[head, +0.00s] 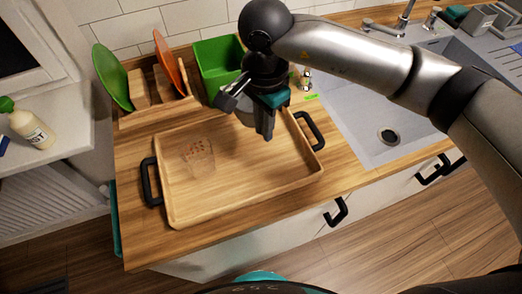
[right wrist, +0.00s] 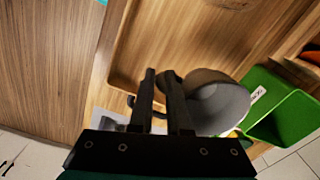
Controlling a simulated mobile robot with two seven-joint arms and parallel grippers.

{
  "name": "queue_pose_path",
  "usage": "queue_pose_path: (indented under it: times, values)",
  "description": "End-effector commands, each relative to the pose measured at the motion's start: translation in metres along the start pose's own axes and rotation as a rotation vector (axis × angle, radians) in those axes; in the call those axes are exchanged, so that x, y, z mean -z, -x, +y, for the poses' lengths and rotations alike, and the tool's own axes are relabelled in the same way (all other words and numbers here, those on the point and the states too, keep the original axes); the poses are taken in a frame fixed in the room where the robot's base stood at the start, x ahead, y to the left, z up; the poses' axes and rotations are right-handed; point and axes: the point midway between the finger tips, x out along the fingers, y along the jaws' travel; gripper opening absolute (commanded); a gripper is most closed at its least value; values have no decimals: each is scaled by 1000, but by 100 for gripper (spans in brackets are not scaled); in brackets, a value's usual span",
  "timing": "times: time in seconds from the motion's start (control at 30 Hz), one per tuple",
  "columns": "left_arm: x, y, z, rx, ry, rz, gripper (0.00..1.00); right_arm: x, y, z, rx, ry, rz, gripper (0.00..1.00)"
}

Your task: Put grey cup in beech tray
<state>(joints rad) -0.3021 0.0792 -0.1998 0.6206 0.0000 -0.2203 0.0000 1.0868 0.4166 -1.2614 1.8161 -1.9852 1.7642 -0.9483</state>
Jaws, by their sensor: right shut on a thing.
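The beech tray (head: 245,180) lies on the wooden counter, with a black handle at each end. My right gripper (head: 267,128) is over the far right part of the tray, pointing down. It is shut on the grey cup (head: 244,112), which is partly hidden behind the fingers. In the right wrist view the cup (right wrist: 222,106) is beside the fingers (right wrist: 160,78), with the tray (right wrist: 165,50) beyond. Which part of the cup is gripped is hard to see. My left gripper is not in view.
A faint, see-through glass-like shape (head: 198,157) is in the tray's left half. Behind the tray are a green bin (head: 215,68) and a wooden rack (head: 155,90) with green and orange plates. The sink (head: 375,115) is to the right. The tray's middle and front are clear.

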Motion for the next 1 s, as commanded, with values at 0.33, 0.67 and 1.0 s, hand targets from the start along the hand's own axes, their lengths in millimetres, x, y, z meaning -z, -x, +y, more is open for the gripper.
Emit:
queue_pose_path:
  times: [0.33, 0.67, 1.0]
  values:
    - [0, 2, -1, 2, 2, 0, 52, 0, -58, -1, 2, 1, 0, 0]
    - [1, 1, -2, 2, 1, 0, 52, -1, -97, 0, 0, 1, -2, 0]
    - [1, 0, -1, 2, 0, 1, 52, 0, -103, 0, 3, 2, 1, 0]
